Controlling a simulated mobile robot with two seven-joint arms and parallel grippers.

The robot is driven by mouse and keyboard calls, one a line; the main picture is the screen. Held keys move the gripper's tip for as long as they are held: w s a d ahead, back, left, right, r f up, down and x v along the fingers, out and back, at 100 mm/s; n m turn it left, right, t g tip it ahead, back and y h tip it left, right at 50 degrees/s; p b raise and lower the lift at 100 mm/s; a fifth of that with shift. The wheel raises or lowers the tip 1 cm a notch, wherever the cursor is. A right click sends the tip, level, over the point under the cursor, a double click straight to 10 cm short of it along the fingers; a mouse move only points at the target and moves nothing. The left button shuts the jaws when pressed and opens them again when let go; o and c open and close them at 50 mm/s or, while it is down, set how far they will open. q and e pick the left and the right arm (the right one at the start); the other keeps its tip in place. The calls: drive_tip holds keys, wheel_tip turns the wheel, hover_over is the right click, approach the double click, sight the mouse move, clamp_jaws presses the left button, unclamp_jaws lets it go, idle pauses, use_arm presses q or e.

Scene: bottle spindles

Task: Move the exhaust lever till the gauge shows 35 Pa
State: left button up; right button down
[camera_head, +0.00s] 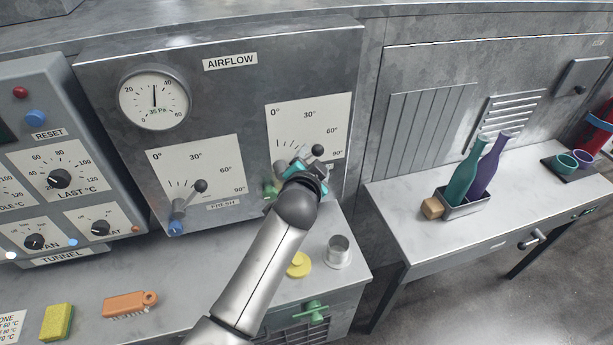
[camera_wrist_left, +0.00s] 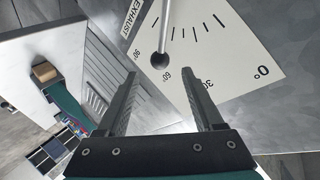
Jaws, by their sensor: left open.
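The exhaust lever's dark ball knob (camera_head: 318,150) shows just past my left gripper (camera_head: 302,164) on the right dial plate (camera_head: 300,115). In the left wrist view the knob (camera_wrist_left: 160,60) lies near the 60° mark, on its 90° side. My left gripper (camera_wrist_left: 160,80) is open, its fingertips either side of the knob in that picture; I cannot tell if they touch it. The round gauge (camera_head: 154,100) has its needle pointing almost straight up, between 20 and 40, above the text 35 Pa. My right gripper is not in view.
The fresh lever (camera_head: 200,186) stands on the left dial plate. A metal cup (camera_head: 338,252) and a yellow object (camera_head: 299,265) stand on the bench below my arm. A side table holds two bottles in a metal holder (camera_head: 463,209).

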use_arm(q)
drive_tip(key=v, duration=1)
drive_tip(key=shift+s, duration=0.2)
drive_tip(key=s+a+f+n+g+y, duration=0.1)
drive_tip(key=s+a+f+n+g, duration=0.3)
drive_tip(key=s, duration=0.5)
drive_tip(key=s+a+f+n+g, duration=0.1)
drive_tip(key=s+a+f+g, duration=0.2)
drive_tip(key=s+a, duration=0.4)
drive_tip(key=s+a+f+n+g+y, duration=0.1)
drive_tip(key=s+a+f+n+g, duration=0.25)
drive_tip(key=s, duration=0.65)
wheel_tip(320, 180, down, 32)
drive_tip(key=s+b, duration=0.1)
drive_tip(key=b, duration=0.9)
drive_tip(key=s+a+f+g+b, duration=0.1)
drive_tip(key=s+f+b, duration=0.3)
drive_tip(key=s+f, duration=0.4)
drive_tip(key=s+a+f+m+g+b, duration=0.1)
drive_tip(key=s+f+b, duration=0.3)
drive_tip(key=f, duration=1.1)
drive_tip(key=s+a, duration=0.1)
drive_tip(key=s, duration=0.2)
drive_tip(key=shift+s+f+b, duration=0.15)
drive_tip(key=shift+s+b, duration=0.2)
drive_tip(key=shift+s, duration=0.05)
